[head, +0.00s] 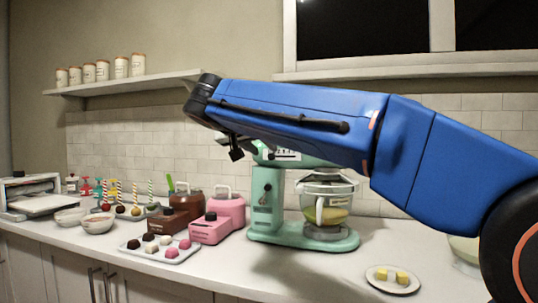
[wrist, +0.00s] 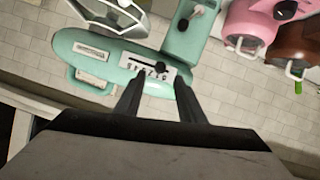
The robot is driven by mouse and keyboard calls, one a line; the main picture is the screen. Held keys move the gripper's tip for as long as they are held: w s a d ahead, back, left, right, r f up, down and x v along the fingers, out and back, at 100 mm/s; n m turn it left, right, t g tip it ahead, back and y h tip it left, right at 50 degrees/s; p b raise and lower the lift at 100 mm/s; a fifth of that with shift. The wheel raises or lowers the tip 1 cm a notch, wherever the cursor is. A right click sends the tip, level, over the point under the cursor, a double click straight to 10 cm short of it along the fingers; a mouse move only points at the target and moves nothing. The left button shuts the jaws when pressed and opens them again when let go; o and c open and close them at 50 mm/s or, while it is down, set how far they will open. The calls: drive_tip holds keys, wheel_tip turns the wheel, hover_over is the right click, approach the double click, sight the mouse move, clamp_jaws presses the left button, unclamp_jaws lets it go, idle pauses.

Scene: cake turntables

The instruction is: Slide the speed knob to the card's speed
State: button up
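The teal stand mixer (head: 266,205) stands on the counter, its head partly hidden behind my blue arm. In the wrist view, the mixer head (wrist: 115,70) carries a white speed scale (wrist: 135,74) with a dark slot and marks too small to read. The black speed knob (wrist: 161,67) sits toward the right part of the slot. My gripper (wrist: 158,84) is open, its two dark fingers pointing at the scale, with the knob between and just beyond the tips in the picture. Contact cannot be told. In the head view my gripper (head: 237,150) hangs beside the mixer head. I cannot identify a speed card.
The mixer's glass bowl (head: 328,190) holds yellow batter. A pink machine (head: 226,208) and a brown one (head: 187,203) stand left of the mixer. A tray of chocolates (head: 145,252) and a plate with yellow cubes (head: 380,284) lie nearer the front. A shelf (head: 130,82) is on the wall.

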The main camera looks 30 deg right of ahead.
sight(271, 154)
drive_tip(key=shift+x, duration=2.85)
clamp_jaws()
